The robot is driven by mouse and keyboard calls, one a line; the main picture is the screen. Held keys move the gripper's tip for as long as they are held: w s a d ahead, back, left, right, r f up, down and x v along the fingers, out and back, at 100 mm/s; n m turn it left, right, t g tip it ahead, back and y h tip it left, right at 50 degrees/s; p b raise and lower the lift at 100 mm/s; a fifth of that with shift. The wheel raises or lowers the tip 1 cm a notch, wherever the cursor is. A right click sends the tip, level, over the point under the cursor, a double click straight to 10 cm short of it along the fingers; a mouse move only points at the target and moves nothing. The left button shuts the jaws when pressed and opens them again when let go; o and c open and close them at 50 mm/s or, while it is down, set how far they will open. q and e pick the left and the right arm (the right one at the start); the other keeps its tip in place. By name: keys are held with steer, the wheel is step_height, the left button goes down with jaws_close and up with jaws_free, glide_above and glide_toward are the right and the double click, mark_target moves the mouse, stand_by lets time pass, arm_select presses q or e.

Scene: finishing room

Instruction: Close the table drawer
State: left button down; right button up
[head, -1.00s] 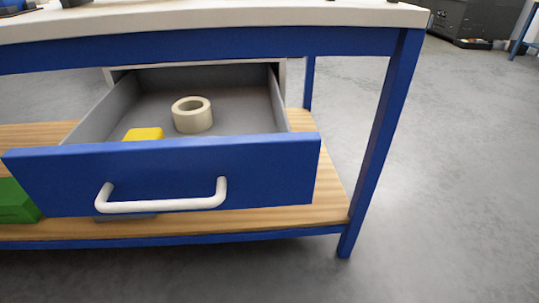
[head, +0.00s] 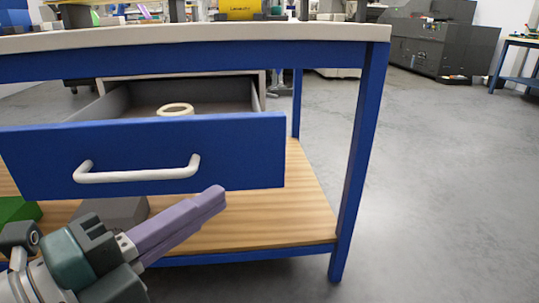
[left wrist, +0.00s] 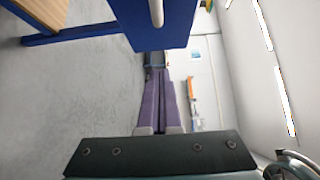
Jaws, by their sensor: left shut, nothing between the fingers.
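The table drawer (head: 225,150) has a blue front with a white bar handle (head: 137,171) and stands pulled out under the tabletop. A cream tape roll (head: 176,109) shows inside it, partly hidden by the front. My left gripper (head: 218,196) has purple fingers that are shut and empty, in front of and just below the drawer front, right of the handle in the picture. In the left wrist view the fingers (left wrist: 164,85) point past the drawer front (left wrist: 152,28), whose handle (left wrist: 157,12) shows at the top. I cannot tell whether they touch it. My right gripper is not in view.
The blue table leg (head: 358,165) stands right of the drawer. A wooden lower shelf (head: 285,215) lies below, with a green box (head: 18,209) and a grey box (head: 112,211) on it. The grey floor to the right is clear.

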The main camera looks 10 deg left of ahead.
mark_target(253, 158)
arm_select(q)
steer(key=w, duration=0.4)
steer(key=w+d, duration=0.1)
steer(key=w, duration=0.1)
steer(key=shift+w+b, duration=0.3)
steer(key=shift+b, duration=0.1)
steer(key=shift+w, duration=0.35)
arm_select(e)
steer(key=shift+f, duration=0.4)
arm_select(q)
steer(key=shift+a, duration=0.1)
